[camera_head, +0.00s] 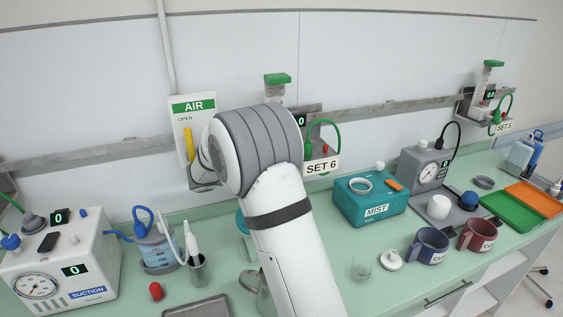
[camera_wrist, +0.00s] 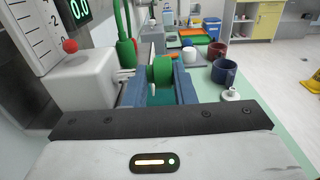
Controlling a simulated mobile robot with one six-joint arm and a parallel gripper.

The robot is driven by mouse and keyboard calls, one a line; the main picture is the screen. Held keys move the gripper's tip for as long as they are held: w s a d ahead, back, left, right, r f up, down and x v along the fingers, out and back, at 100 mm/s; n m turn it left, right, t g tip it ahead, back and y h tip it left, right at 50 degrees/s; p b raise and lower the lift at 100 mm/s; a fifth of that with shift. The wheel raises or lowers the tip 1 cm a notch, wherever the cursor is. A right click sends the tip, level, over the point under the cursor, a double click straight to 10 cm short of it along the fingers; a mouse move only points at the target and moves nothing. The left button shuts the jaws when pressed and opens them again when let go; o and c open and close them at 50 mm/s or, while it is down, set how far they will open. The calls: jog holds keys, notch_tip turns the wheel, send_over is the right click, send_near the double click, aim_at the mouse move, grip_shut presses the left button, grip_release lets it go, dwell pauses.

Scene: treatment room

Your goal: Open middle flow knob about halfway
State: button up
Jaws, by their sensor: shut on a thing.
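In the wrist view a green flow knob (camera_wrist: 161,69) sits on the side of a pale flowmeter body (camera_wrist: 85,82). My gripper (camera_wrist: 163,78) is shut on this knob, with one blue finger on each side. The display (camera_wrist: 79,9) above reads 0.0. A red ball (camera_wrist: 70,46) shows beside the scale (camera_wrist: 28,30). In the head view my arm hides the knob, my gripper and most of this flowmeter. Its green cap (camera_head: 277,79) and the SET 6 sign (camera_head: 321,166) show around the arm.
An AIR panel (camera_head: 193,107) with a yellow lever is left of my arm. The SET 5 flowmeter (camera_head: 488,80) is far right. The teal MIST box (camera_head: 371,198), a gauge unit (camera_head: 427,172), mugs (camera_head: 428,245) and a suction unit (camera_head: 62,262) stand on the counter below.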

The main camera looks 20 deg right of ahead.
jog(key=shift+s+f+h, duration=0.15)
jog(key=shift+f+h, duration=0.3)
jog(key=shift+h, duration=0.65)
jog(key=o, duration=0.9)
jog(key=shift+r, duration=0.15)
jog(key=shift+c, duration=0.2)
jog(key=a+f+b, duration=0.1)
jog(key=a, duration=0.6)
jog(key=shift+a+f, duration=0.25)
jog(key=shift+a, duration=0.05)
